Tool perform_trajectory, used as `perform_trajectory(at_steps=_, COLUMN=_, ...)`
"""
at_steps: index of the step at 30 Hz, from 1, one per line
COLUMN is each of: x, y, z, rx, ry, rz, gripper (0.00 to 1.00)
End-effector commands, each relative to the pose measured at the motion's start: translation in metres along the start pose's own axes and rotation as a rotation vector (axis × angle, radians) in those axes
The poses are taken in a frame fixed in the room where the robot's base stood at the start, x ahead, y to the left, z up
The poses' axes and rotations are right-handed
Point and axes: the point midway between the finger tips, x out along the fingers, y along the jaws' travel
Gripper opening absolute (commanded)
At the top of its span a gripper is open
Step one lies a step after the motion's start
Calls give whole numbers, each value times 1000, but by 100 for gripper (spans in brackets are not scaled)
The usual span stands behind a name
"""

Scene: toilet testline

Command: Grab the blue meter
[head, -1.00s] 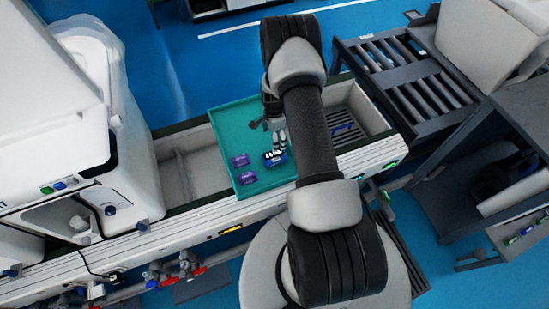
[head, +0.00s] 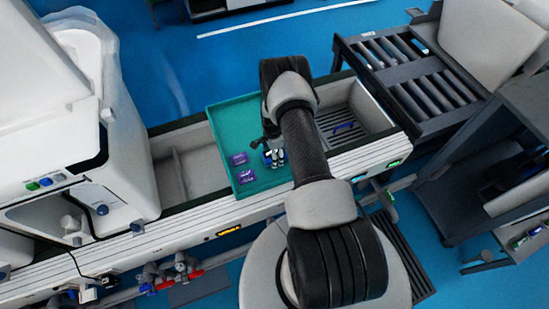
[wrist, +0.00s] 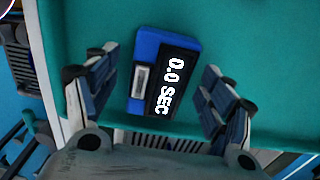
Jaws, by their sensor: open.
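The blue meter (wrist: 153,75) lies on the teal tray, with a black display reading "0.0 SEC" in white. In the wrist view it sits between the two fingers of my gripper (wrist: 155,90), with a gap on each side. My gripper is open and empty. In the head view my gripper (head: 274,156) is low over the right part of the tray, and the meter (head: 268,163) is mostly hidden beneath it.
The teal tray (head: 222,130) rests on a white conveyor frame. Two purple items (head: 237,159) lie on it, left of my gripper. A slatted bin section (head: 340,115) is to the right. A large white machine (head: 125,140) stands at the left.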

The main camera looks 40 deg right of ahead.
Motion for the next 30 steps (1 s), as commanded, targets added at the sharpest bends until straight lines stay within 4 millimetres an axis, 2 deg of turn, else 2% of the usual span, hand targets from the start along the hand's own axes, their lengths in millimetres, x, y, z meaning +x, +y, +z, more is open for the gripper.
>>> perform_trajectory(at_steps=2, x=7, y=0, z=0, rx=0, ry=0, rz=-1, gripper=75)
perform_trajectory(at_steps=8, x=6, y=-1, z=0, rx=1, ry=1, rz=-2, gripper=74)
perform_trajectory(at_steps=30, x=6, y=0, z=0, rx=1, ry=0, rz=-1, gripper=25)
